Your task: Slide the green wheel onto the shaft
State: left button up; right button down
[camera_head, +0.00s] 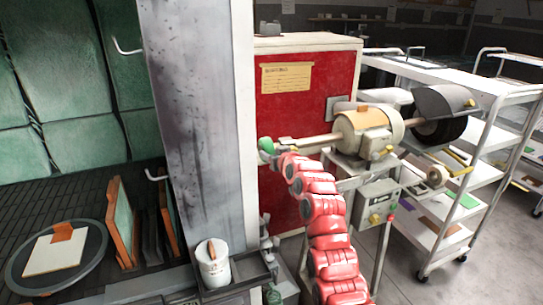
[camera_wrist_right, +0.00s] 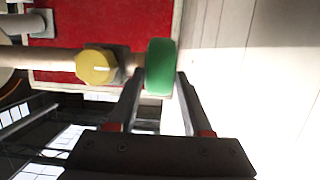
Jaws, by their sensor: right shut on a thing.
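The green wheel (camera_head: 266,145) is at the left end of the buffing machine's shaft (camera_head: 312,141), in front of the red cabinet. My right gripper (camera_head: 272,154), at the end of the red arm, is shut on it. In the right wrist view the green wheel (camera_wrist_right: 161,66) sits edge-on between the fingertips of the right gripper (camera_wrist_right: 158,85). The shaft (camera_wrist_right: 40,60) comes in from the left, with a yellow nut-like piece (camera_wrist_right: 96,66) beside the wheel. I cannot tell whether the wheel is around the shaft tip. The left gripper is not in view.
The machine's motor (camera_head: 368,130) stands on a stand with a control box (camera_head: 376,203). A grey pillar (camera_head: 195,100) is left of the wheel, and the red cabinet (camera_head: 290,115) is behind. A white can (camera_head: 212,265) stands below. A white shelf cart (camera_head: 480,110) is at right.

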dwell(0.4)
jog(key=shift+c, duration=1.2)
grip_release()
jog(key=shift+s+d, duration=0.1)
jog(key=shift+s, duration=0.05)
